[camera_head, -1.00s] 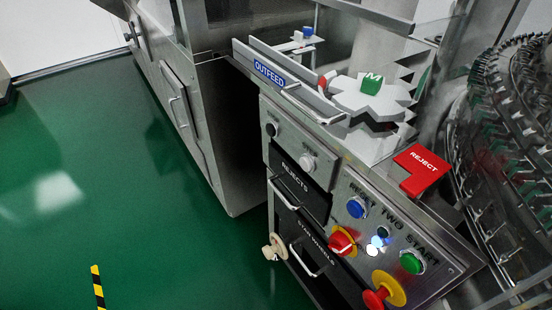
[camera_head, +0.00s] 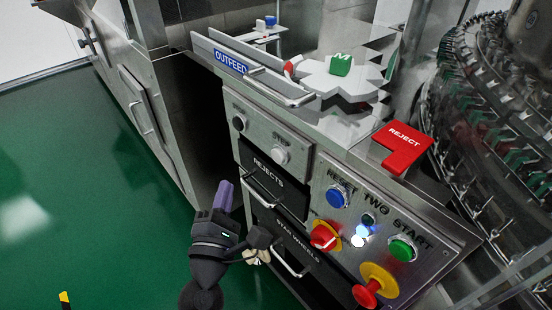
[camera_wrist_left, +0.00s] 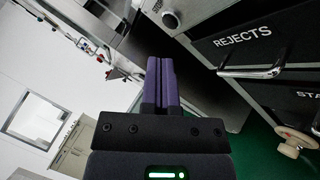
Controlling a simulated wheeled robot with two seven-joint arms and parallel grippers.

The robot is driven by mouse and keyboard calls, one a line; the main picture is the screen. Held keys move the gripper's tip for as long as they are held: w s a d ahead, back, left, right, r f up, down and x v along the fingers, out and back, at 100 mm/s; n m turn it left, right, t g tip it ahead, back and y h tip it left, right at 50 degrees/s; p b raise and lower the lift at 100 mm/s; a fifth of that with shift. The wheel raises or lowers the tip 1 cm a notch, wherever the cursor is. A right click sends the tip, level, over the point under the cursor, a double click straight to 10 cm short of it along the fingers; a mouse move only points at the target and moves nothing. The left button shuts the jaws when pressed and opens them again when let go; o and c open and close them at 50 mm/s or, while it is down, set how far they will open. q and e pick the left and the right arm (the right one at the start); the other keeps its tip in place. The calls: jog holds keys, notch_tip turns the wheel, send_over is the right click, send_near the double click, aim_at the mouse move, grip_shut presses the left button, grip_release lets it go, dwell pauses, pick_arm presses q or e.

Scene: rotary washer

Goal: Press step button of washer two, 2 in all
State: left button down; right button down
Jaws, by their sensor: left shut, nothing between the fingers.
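The panel of washer two (camera_head: 318,185) carries the label TWO. The step button (camera_head: 280,156) is a pale round button under a STEP label, on the grey upper panel above the REJECTS drawer. My right gripper is not in view.
A black knob (camera_head: 239,122) sits left of the step button. The TWO panel also has a blue button (camera_head: 337,196), a green button (camera_head: 402,248), a red rotary switch (camera_head: 323,236) and a red mushroom button (camera_head: 366,292). Drawer handles (camera_head: 262,190) stick out below.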

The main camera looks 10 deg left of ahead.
aim_at(277, 156)
pick_arm(q)
jog(key=shift+a+r+n+y, duration=0.15)
jog(key=shift+a+n+y, duration=0.05)
jog(key=shift+n+y, duration=0.2)
jog(key=w+d+b, duration=0.1)
jog(key=w+d, duration=0.4)
jog(key=w, duration=0.2)
jog(key=shift+d, duration=0.25)
dwell(0.3)
dwell(0.8)
dwell(0.6)
